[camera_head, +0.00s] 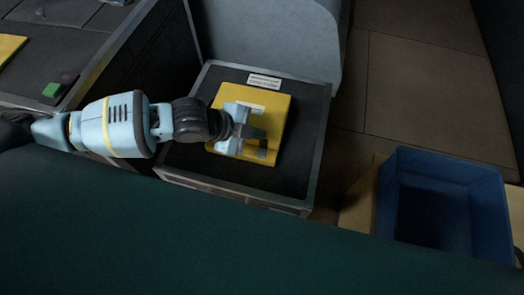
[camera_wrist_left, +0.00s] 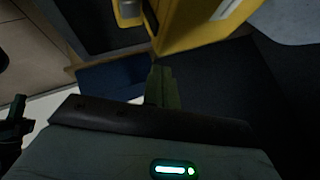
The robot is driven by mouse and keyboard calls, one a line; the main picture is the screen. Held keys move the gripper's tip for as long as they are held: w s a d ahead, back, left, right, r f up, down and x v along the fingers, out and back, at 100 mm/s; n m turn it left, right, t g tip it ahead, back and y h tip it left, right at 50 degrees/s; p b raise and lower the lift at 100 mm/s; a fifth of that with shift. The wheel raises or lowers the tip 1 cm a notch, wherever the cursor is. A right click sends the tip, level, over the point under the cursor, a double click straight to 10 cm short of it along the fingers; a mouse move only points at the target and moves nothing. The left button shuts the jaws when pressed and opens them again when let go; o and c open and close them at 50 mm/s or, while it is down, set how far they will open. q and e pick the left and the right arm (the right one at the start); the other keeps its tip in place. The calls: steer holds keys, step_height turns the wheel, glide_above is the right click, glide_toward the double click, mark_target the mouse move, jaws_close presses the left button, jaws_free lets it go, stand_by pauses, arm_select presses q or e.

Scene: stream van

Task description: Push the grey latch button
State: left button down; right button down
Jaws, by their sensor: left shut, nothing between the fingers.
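A yellow box (camera_head: 272,107) with a pale label on top sits on a dark, metal-edged stand in the head view. My left gripper (camera_head: 260,144) reaches over the box from the left and covers part of its top. Its fingers are shut with nothing between them. In the left wrist view the closed fingers (camera_wrist_left: 160,78) point towards the yellow box (camera_wrist_left: 188,28), which shows at the top edge. I cannot tell whether the fingertips touch the box. My right gripper is not in view.
The dark stand (camera_head: 304,150) has a white label (camera_head: 264,80) behind the box. A blue bin (camera_head: 408,165) stands at the right. A green button (camera_head: 52,90) is on the dark counter at the left. Open floor (camera_head: 425,95) lies at the upper right.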

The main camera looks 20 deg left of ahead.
arm_select(q)
steer(key=b, duration=0.4)
glide_above(257, 153)
step_height(257, 153, down, 5)
steer(key=shift+r, duration=0.1)
steer(key=shift+f, duration=0.45)
steer(key=shift+d+f+b, duration=0.1)
steer(key=shift+f+b, duration=0.2)
steer(key=shift+f, duration=0.35)
stand_by(0.4)
steer(key=shift+f, duration=0.15)
steer(key=shift+f, duration=0.3)
stand_by(0.3)
